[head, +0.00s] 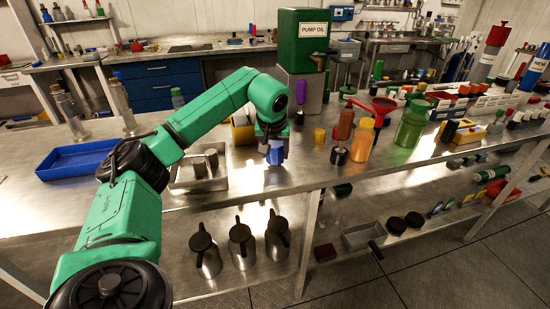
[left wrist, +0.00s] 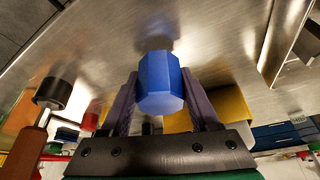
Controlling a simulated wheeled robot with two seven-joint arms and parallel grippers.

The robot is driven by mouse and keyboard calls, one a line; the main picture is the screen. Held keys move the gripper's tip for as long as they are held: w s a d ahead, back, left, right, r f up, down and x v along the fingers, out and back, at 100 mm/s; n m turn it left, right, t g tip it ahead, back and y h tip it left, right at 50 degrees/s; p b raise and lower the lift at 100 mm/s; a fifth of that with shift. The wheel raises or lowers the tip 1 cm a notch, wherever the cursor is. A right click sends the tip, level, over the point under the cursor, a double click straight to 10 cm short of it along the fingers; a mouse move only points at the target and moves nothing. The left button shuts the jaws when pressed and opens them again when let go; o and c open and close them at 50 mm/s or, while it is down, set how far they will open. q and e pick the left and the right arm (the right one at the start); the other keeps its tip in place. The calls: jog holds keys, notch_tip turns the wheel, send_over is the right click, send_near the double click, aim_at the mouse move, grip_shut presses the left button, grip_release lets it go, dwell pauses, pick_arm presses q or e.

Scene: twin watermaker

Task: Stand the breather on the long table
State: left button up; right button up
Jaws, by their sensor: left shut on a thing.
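The breather seems to be the blue faceted piece (left wrist: 160,82) between my left gripper's fingers in the left wrist view. In the head view it shows as a small blue shape (head: 276,155) under the green wrist. My left gripper (head: 272,141) is shut on it and points down at the long table (head: 310,165), near its front edge. The fingers (left wrist: 162,100) flank the piece on both sides. I cannot tell whether its lower end touches the steel top. My right gripper is not in view.
A shallow steel tray (head: 200,184) lies left of the gripper, and a blue tray (head: 78,160) farther left. An orange bottle (head: 361,140) and a green jar (head: 411,125) stand to the right. The green pump oil unit (head: 302,42) stands behind.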

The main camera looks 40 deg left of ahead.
pick_arm(q)
jog(key=shift+f, duration=0.7)
jog(key=shift+w, duration=0.1)
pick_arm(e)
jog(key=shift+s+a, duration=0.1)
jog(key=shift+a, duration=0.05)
pick_arm(q)
jog(key=shift+f, duration=0.1)
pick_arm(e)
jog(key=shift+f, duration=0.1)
pick_arm(q)
jog(key=o, duration=1.4)
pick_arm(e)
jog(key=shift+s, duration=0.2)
pick_arm(q)
jog(key=p+v, duration=0.1)
jog(key=v, duration=1.1)
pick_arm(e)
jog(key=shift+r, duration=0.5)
pick_arm(q)
jog(key=shift+a, duration=0.1)
